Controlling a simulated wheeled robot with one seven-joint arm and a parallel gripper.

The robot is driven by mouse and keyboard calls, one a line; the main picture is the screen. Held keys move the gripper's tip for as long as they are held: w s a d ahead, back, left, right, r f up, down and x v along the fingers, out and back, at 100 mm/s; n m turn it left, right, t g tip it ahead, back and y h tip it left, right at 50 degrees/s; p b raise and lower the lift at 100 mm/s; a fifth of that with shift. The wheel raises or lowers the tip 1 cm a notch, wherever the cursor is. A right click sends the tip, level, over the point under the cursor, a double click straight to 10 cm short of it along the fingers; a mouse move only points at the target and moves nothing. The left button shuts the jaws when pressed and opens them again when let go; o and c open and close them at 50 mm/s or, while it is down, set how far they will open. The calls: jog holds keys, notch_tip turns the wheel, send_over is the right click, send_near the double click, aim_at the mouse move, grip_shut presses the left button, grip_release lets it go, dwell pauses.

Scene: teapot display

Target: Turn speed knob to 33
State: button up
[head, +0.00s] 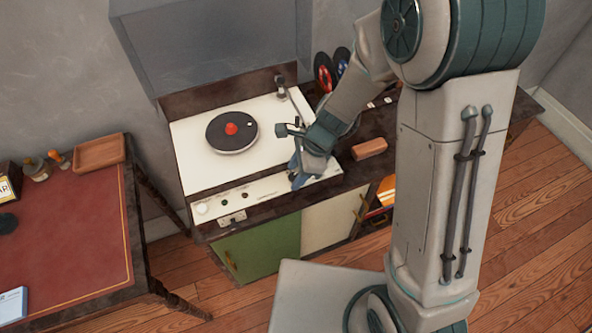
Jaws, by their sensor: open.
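The record player has a white top (188,150) with a dark platter (216,133) and a red piece (231,128) at its centre. Along its front runs a white control panel (268,195). A white round knob (202,209) is at the panel's left end, with small dark controls (224,202) to its right. The panel lettering is too small to read, so I cannot tell which control is the speed knob. My gripper (300,180) is over the panel's right part, pointing down, open. It hides the panel there; whether it touches anything is unclear.
A grey lid (210,45) stands raised behind the player. A brown block (369,148) lies on the cabinet right of my gripper. A red-topped desk (65,230) is at the left.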

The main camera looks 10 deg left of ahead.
jog(key=c, duration=1)
jog(key=shift+n, duration=0.4)
jog(key=n+g, duration=0.1)
jog(key=n, duration=0.1)
jog(key=n+g+p, duration=0.1)
jog(key=n, duration=0.1)
jog(key=shift+w+a+n+h+p, duration=0.15)
jog(key=shift+n+h+p, duration=0.15)
jog(key=shift+n+h, duration=0.1)
jog(key=n+h, duration=0.1)
jog(key=n, duration=0.2)
jog(key=n+g+h, duration=0.1)
jog(key=n, duration=0.2)
jog(key=shift+w+a, duration=0.1)
jog(key=shift+a, duration=0.1)
jog(key=shift+n, duration=0.4)
